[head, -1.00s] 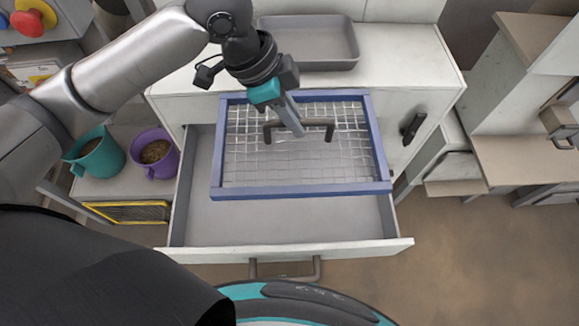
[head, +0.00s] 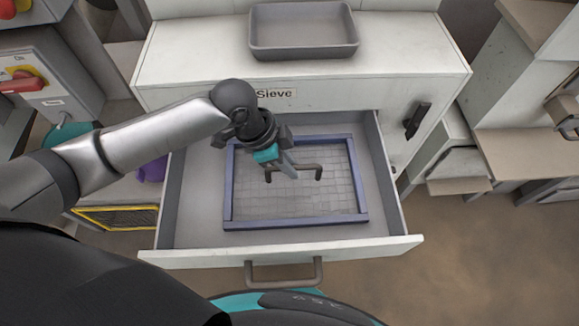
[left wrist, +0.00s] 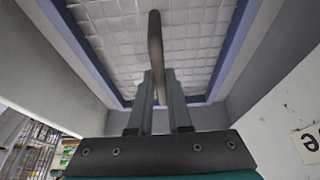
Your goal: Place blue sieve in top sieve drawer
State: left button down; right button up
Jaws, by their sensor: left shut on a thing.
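The blue sieve (head: 296,222), a blue rectangular frame with wire mesh, is inside the open top drawer (head: 200,215) in the head view. It looks level and within the drawer walls; I cannot tell whether it touches the drawer floor. My left gripper (head: 291,172) is shut on the brown handle (head: 308,168) across the middle of the sieve. The left wrist view shows both fingers (left wrist: 158,100) around the handle (left wrist: 155,45), with the mesh and blue frame (left wrist: 235,45) beyond. My right gripper is not in view.
A grey tray (head: 303,50) stands on the white cabinet top (head: 190,50), behind the drawer. The cabinet carries a "Sieve" label (head: 275,94). A purple jug (head: 152,171) and teal jug (head: 66,133) stand at left, partly behind my arm. Floor is clear at right.

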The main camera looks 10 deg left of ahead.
pick_arm(q)
jog(key=shift+f, duration=0.45)
jog(key=c, duration=1.3)
grip_release()
jog(key=shift+f, duration=0.1)
jog(key=o, duration=0.5)
jog(key=shift+c, duration=0.2)
jog(key=p+v, duration=0.3)
jog(key=v, duration=0.9)
